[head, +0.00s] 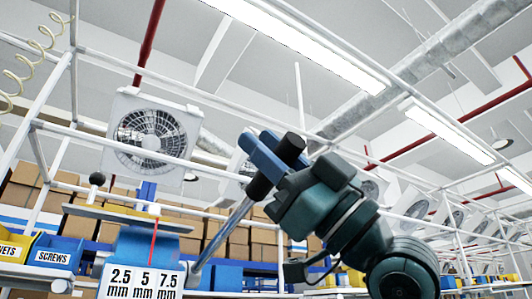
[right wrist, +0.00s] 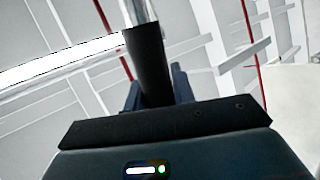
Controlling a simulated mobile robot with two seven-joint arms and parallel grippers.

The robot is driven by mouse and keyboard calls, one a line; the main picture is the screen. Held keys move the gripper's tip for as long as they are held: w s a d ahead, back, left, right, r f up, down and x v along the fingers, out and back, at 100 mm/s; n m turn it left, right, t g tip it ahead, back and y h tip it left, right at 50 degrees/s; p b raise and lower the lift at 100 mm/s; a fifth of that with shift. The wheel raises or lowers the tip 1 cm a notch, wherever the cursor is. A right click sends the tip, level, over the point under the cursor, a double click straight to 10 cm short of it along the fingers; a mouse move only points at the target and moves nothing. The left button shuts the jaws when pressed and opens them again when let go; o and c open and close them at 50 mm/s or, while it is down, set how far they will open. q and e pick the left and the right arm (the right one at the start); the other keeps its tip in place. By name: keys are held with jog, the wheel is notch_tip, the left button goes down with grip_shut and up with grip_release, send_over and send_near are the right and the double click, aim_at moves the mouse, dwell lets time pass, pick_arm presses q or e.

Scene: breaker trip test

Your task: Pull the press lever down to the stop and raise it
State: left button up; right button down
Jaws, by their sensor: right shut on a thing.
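The press lever is a bright metal rod (head: 222,240) rising up and right from the press, with a black grip (head: 260,186) at its upper end. My right gripper (head: 268,152) is shut on the black grip, its blue fingers around it. In the right wrist view the black grip (right wrist: 148,65) stands between the fingers, with the metal rod (right wrist: 138,12) beyond it. The blue press (head: 125,247) is at the lower left and carries a red pointer (head: 154,240) above labels reading 2.5, 5 and 7.5 mm. My left gripper is not in view.
Blue and yellow bins, one marked SCREWS (head: 52,257), stand left of the press. A black ball knob (head: 97,179) rises by the press. Cardboard boxes (head: 200,238) fill shelves behind. A white frame and a fan (head: 150,132) are above; the space around the grip looks open.

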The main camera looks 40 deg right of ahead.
jog(key=shift+a+f, duration=0.15)
jog(key=c, duration=1.6)
grip_release()
jog(key=o, duration=0.4)
jog(key=shift+o, duration=0.2)
pick_arm(q)
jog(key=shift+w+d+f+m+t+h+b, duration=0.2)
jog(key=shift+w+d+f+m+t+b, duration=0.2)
jog(key=shift+b, duration=0.6)
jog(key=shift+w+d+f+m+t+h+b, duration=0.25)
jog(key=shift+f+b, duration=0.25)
jog(key=shift+b, duration=0.5)
pick_arm(e)
jog(key=v, duration=1.3)
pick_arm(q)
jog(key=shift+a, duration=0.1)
